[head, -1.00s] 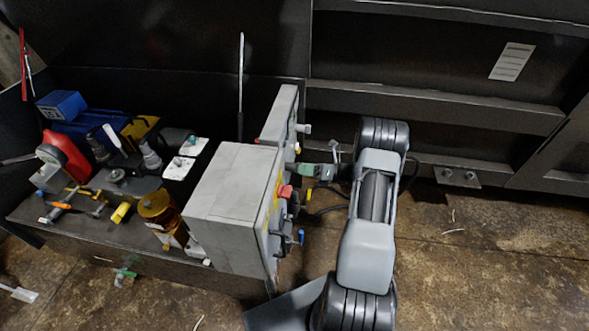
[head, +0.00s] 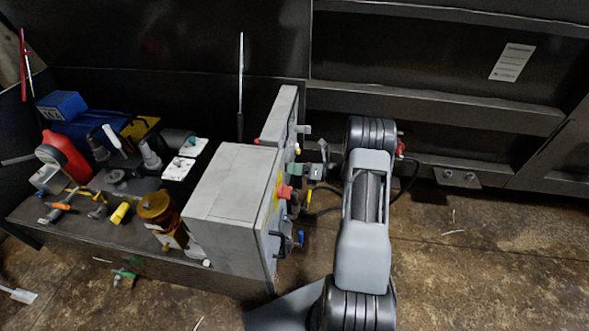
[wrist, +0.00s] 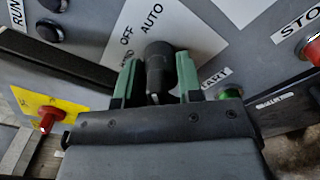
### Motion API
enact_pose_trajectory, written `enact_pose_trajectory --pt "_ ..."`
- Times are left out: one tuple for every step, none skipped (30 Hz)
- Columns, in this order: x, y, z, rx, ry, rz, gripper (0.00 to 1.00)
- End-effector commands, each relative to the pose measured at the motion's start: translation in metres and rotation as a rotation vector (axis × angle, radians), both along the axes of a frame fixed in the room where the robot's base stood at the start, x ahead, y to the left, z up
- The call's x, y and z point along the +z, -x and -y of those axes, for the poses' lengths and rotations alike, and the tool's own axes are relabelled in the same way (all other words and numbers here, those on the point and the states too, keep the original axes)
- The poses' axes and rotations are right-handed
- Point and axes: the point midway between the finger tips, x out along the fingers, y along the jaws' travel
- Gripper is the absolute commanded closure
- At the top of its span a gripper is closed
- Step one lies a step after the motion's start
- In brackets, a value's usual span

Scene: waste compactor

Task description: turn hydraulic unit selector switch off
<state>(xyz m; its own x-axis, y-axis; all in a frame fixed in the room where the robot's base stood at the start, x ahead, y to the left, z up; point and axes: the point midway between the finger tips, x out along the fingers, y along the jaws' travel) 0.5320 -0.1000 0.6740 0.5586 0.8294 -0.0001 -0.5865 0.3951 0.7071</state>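The selector switch (wrist: 158,70) is a black knob on a grey panel in the wrist view. OFF and AUTO labels show above it, and a third label is partly covered by a finger. My gripper (wrist: 156,83) has its green fingers on either side of the knob. They look slightly apart, with a narrow gap on the left; contact on the right is unclear. The knob's pointing direction is hard to read. In the head view my gripper (head: 306,171) is at the right face of the grey control box (head: 232,205), and the knob is hidden there.
A red button on a yellow plate (wrist: 47,120) is left of my gripper. A green button (wrist: 230,93) and a red stop button (wrist: 313,50) are to the right. A cluttered bench (head: 110,235) stands left of the box. Floor at the right is clear.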

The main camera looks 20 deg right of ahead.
Motion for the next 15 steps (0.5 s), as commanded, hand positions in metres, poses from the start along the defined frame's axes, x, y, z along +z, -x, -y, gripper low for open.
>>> enact_pose_trajectory --pt "-0.0001 0.0001 0.0002 0.000 0.000 0.000 0.90" --pt "-0.0001 0.0001 0.0002 0.000 0.000 0.000 0.90" --pt "-0.0001 0.0001 0.0002 0.000 0.001 0.002 0.90" --pt "-0.0003 0.0001 0.0002 0.000 0.002 0.003 0.90" --pt "-0.0003 0.0002 0.0002 0.000 0.004 0.006 0.90" --pt "-0.0004 0.0002 0.0002 0.000 0.008 0.012 0.90" --pt "-0.0005 0.0001 0.0003 0.000 0.012 0.017 0.90" --pt "-0.0006 0.0001 0.0003 0.000 0.017 0.026 0.90" --pt "-0.0007 0.0001 0.0004 0.000 0.026 0.038 0.90" --pt "-0.0008 0.0001 0.0004 0.000 0.034 0.050 0.90" --pt "-0.0010 0.0001 0.0004 0.000 0.042 0.063 0.90" --pt "-0.0012 0.0000 0.0005 0.000 0.056 0.083 0.90" --pt "-0.0013 0.0001 0.0005 0.000 0.067 0.100 0.90" --pt "-0.0015 0.0001 0.0005 0.000 0.079 0.118 0.90" --pt "-0.0018 0.0001 0.0005 0.000 0.097 0.143 0.90"
